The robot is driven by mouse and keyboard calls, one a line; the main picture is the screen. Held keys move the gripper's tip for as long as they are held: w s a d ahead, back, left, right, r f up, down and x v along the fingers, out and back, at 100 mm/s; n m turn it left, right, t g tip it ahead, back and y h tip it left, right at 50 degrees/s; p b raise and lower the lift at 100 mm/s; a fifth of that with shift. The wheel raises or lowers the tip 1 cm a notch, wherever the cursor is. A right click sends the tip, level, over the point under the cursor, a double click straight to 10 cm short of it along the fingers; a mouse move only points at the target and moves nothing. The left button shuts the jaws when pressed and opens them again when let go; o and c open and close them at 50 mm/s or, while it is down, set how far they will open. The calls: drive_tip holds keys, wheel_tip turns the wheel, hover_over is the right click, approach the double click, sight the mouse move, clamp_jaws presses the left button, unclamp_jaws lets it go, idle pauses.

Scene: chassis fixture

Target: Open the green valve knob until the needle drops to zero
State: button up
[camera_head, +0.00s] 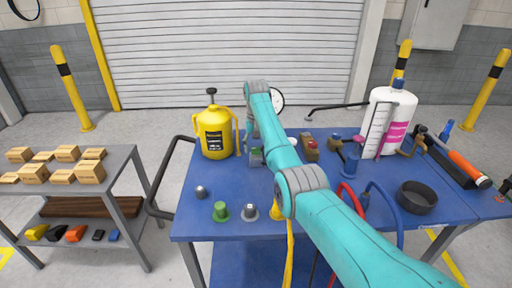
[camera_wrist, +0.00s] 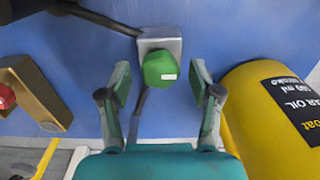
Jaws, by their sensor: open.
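The green valve knob (camera_wrist: 160,70) sits on a grey metal block (camera_wrist: 172,45) on the blue tabletop in the wrist view. My gripper (camera_wrist: 160,80) is open, with one finger on each side of the knob and a visible gap on both sides. It holds nothing. In the head view my arm hides most of the gripper and the knob. A white round gauge (camera_head: 277,98) shows partly behind my arm; its needle is too small to read.
A yellow oil jug (camera_head: 215,134) stands close beside the gripper, and also shows in the wrist view (camera_wrist: 250,105). A brass block (camera_head: 309,147) with a red knob is on the other side. A green-topped piece (camera_head: 221,211) stands near the table's front edge.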

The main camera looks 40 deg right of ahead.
drive_tip(key=c, duration=1.2)
drive_tip(key=shift+o, duration=0.3)
drive_tip(key=n, duration=0.8)
drive_tip(key=shift+n, duration=0.3)
drive_tip(key=n, duration=0.4)
drive_tip(key=shift+n, duration=2.1)
